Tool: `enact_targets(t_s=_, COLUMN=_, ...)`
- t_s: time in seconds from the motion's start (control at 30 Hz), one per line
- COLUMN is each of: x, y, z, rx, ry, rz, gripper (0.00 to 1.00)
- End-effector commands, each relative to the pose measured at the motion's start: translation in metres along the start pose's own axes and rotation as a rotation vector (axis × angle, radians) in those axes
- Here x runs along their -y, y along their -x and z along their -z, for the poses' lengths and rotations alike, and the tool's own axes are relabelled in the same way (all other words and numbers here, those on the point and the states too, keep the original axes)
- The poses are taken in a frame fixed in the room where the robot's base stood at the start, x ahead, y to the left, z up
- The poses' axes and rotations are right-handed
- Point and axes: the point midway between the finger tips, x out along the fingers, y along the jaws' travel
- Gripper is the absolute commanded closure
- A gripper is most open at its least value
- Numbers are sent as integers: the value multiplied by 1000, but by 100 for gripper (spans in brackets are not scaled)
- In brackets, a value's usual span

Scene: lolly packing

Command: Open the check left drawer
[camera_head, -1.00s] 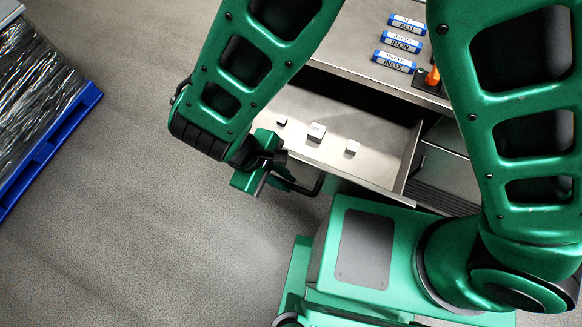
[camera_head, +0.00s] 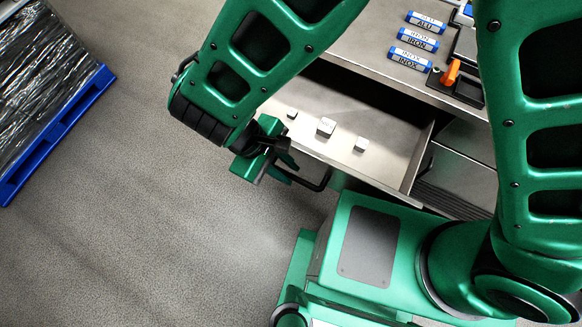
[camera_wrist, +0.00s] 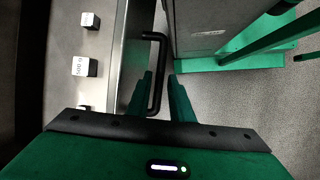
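The check left drawer (camera_head: 385,177) is pulled out from under the metal counter, with its inside showing. Three small pale blocks (camera_head: 326,126) lie in it; they also show in the wrist view (camera_wrist: 86,67). Its dark bar handle (camera_head: 325,180) stands out from the drawer front. My gripper (camera_head: 288,170) is at the handle. In the wrist view my fingers (camera_wrist: 160,80) are apart, one on each side of the handle (camera_wrist: 157,72), with a gap visible beside the bar. Firm contact with the handle cannot be seen.
The metal counter (camera_head: 375,50) holds labelled blue-and-white tags (camera_head: 418,38) and an orange switch (camera_head: 451,73). A blue pallet (camera_head: 60,140) with wrapped goods stands at the far left. Open grey floor (camera_head: 150,220) lies between the pallet and the drawer.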

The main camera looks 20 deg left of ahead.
Motion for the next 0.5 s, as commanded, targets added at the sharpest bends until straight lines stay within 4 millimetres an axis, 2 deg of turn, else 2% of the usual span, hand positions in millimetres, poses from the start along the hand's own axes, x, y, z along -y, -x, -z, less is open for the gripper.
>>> enact_targets(t_s=0.1, x=0, y=24, z=1, rx=-6, ry=0, rz=0, gripper=80)
enact_targets(t_s=0.3, x=0, y=60, z=1, rx=-4, ry=0, rz=0, gripper=80)
enact_targets(t_s=0.5, x=0, y=81, z=1, rx=-3, ry=1, rz=0, gripper=80)
